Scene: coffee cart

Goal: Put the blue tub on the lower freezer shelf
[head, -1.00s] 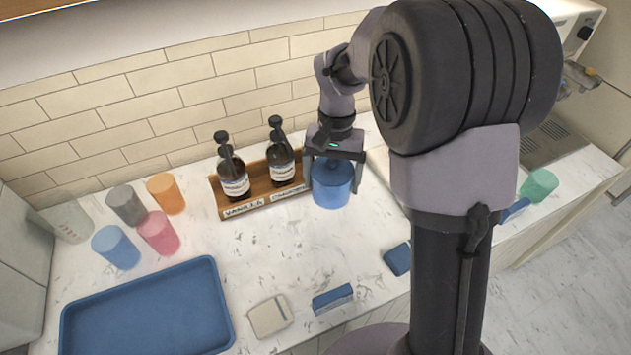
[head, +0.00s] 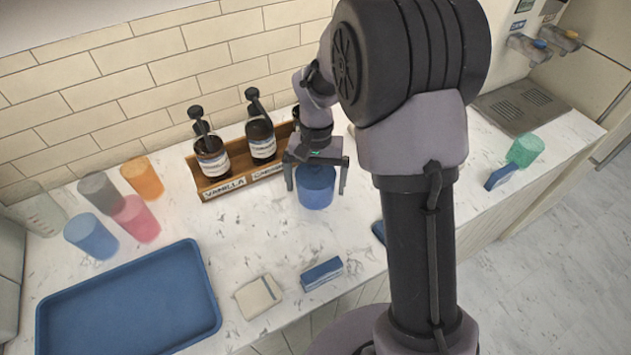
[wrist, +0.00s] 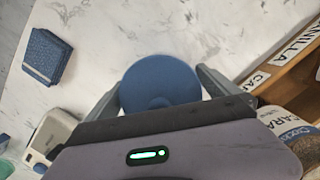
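The blue tub (head: 317,188) is upright on the marble counter, just right of the wooden syrup rack. Its round blue top (wrist: 160,82) fills the middle of the wrist view. My gripper (head: 317,187) is over the tub from above, with one finger on each side of it. In the head view a gap shows between the fingers and the tub's sides, so the gripper looks open. In the wrist view the fingers (wrist: 160,90) flank the tub closely. I cannot make out a freezer shelf in either view.
The syrup rack (head: 228,187) with pump bottles stands close left of my gripper. A green cup (head: 525,150) stands far right.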

